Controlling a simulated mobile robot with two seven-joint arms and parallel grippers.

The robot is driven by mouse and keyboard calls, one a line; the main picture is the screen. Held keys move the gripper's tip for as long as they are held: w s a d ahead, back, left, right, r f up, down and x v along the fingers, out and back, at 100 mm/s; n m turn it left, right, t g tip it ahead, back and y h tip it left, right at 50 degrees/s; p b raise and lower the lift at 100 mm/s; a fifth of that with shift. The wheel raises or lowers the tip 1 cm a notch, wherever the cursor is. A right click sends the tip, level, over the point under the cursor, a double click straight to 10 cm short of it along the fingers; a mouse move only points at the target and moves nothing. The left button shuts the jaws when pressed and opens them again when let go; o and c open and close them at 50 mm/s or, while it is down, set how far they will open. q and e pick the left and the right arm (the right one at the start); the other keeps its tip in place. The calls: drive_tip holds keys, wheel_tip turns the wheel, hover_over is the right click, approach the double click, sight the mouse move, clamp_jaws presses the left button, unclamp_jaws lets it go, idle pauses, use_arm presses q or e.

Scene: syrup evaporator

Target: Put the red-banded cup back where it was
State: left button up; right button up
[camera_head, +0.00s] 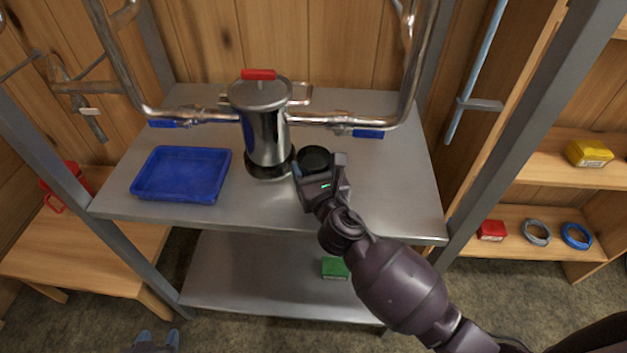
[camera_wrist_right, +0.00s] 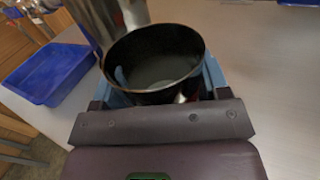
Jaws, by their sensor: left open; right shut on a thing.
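A dark, round, open-topped cup (camera_head: 314,157) is in my right gripper (camera_head: 319,168), over the upper metal shelf, just right of the steel pot.
The steel pot (camera_head: 265,130) with a red-handled lid stands close left of the cup. A blue tray (camera_head: 181,175) is further left. Pipes with blue-handled valves (camera_head: 368,134) run behind. The upper shelf (camera_head: 400,195) is clear on the right. A green box (camera_head: 334,267) sits below.

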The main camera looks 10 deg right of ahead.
wheel_tip(320, 180, down, 4)
drive_tip(key=shift+r+b, duration=0.1)
drive_tip(key=shift+b, duration=0.65)
use_arm(q)
drive_tip(key=shift+s+f, duration=0.15)
drive_tip(key=shift+f, duration=0.45)
drive_tip(key=shift+s+f, duration=0.15)
drive_tip(key=shift+f, duration=0.4)
drive_tip(key=shift+r, duration=0.15)
use_arm(e)
drive_tip(key=shift+r, duration=0.1)
drive_tip(key=o, duration=0.6)
drive_tip(key=shift+f, duration=0.25)
drive_tip(key=o, duration=0.4)
use_arm(q)
drive_tip(key=shift+w, duration=0.2)
use_arm(e)
drive_tip(key=shift+r, duration=0.1)
